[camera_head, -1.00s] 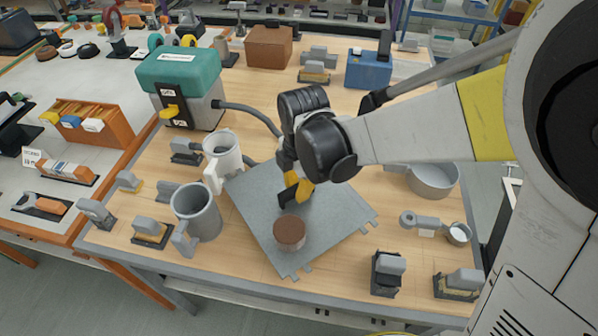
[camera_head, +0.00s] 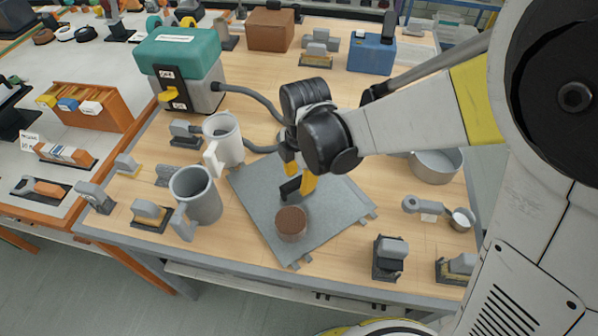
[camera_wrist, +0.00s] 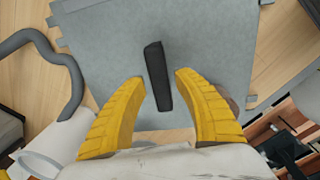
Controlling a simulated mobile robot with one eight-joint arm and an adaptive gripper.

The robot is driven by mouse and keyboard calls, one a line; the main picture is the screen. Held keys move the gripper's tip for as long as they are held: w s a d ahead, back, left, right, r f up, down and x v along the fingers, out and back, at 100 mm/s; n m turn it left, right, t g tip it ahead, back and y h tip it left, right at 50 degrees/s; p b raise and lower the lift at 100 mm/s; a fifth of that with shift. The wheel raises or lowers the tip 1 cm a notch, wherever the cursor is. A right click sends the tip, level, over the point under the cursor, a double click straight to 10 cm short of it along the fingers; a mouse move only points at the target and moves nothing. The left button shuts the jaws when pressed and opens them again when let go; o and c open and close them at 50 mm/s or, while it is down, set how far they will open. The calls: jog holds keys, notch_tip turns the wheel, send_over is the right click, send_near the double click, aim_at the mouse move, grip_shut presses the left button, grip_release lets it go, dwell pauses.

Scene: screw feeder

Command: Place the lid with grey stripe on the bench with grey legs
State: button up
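A flat grey plate with small edge tabs (camera_head: 335,212) lies on the wooden bench with grey edging and legs (camera_head: 345,280). It fills much of the wrist view (camera_wrist: 205,40). A black bar (camera_head: 290,188) shows at the plate's middle, also in the wrist view (camera_wrist: 158,75); I cannot tell whether it is fixed to the plate. My gripper (camera_head: 300,182) is over the plate. Its yellow fingers (camera_wrist: 160,82) are apart, one on each side of the bar, with gaps. I see no grey stripe, so I cannot tell for sure which thing is the lid.
A brown-topped round pot (camera_head: 291,222) is at the plate's front part, close to my gripper. Two grey-white mugs (camera_head: 198,198) stand left of the plate. A teal-topped machine (camera_head: 180,70) with a hose is behind them. A metal pan (camera_head: 436,167) is at the right.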

aim_at(301, 183)
notch_tip(301, 183, up, 11)
jog(key=p, duration=0.4)
jog(key=s+d+r+m+t, duration=0.2)
jog(key=s+d+m, duration=0.1)
jog(key=d+m, duration=0.4)
jog(key=s+d+r+m+t, duration=0.2)
jog(key=s+d+r+m, duration=0.1)
jog(key=d+m, duration=0.4)
jog(key=s+d+r+m+t, duration=0.2)
jog(key=d+m, duration=0.5)
jog(key=m, duration=0.4)
jog(key=shift+s+d+r+t, duration=0.3)
jog(key=shift+s+d+r, duration=0.05)
jog(key=shift+s+r, duration=0.1)
